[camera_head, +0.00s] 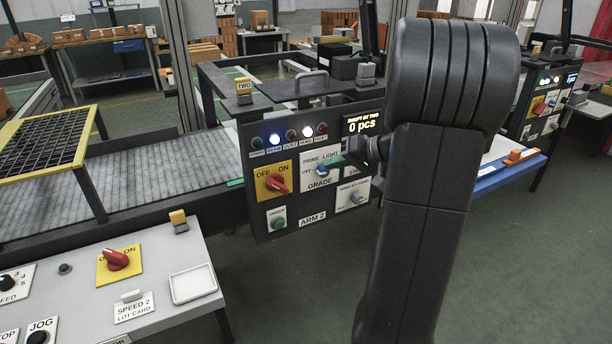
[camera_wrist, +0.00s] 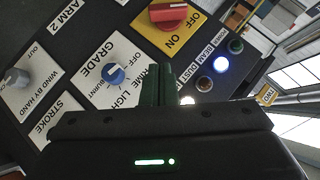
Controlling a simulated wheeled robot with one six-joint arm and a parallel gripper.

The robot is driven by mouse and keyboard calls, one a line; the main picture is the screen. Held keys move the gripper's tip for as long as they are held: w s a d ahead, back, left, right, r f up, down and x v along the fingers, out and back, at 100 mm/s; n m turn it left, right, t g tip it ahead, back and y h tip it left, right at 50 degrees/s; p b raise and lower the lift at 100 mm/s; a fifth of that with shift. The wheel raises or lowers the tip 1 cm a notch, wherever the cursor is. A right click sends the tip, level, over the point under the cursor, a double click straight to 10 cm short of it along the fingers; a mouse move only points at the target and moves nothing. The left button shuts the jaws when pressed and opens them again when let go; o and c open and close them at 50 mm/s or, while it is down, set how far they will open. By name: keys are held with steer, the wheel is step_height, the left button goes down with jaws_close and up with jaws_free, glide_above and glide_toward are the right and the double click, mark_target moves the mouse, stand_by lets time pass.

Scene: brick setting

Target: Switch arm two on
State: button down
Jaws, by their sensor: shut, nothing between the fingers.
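The ARM 2 panel (camera_head: 263,212) stands in the middle of the head view. Its red OFF/ON switch (camera_head: 276,183) sits on a yellow plate at the panel's left; it also shows at the top of the wrist view (camera_wrist: 168,14). I cannot tell for sure which label its handle points to. My gripper (camera_head: 338,160) is shut and empty, with its green fingers in front of the panel, right of the red switch. In the wrist view its fingertips (camera_wrist: 165,70) appear beside the blue GRADE knob (camera_wrist: 113,74); contact cannot be told.
A grey WIND BY HAND knob (camera_head: 357,197) and a green button (camera_head: 279,223) share the panel. Above is a lamp row, with the BEAM lamp (camera_head: 274,140) lit, and a display (camera_head: 362,124) reading 0 pcs. Another red OFF/ON switch (camera_head: 116,260) is on the near-left desk.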

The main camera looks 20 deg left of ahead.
glide_toward(284, 185)
steer(key=w+a, duration=0.2)
steer(key=a, duration=0.1)
steer(key=s+a+f, duration=0.1)
steer(key=s+f+p, duration=0.1)
steer(key=shift+s+a+f, duration=0.1)
steer(key=shift+a+f, duration=0.2)
steer(key=shift+a, duration=0.1)
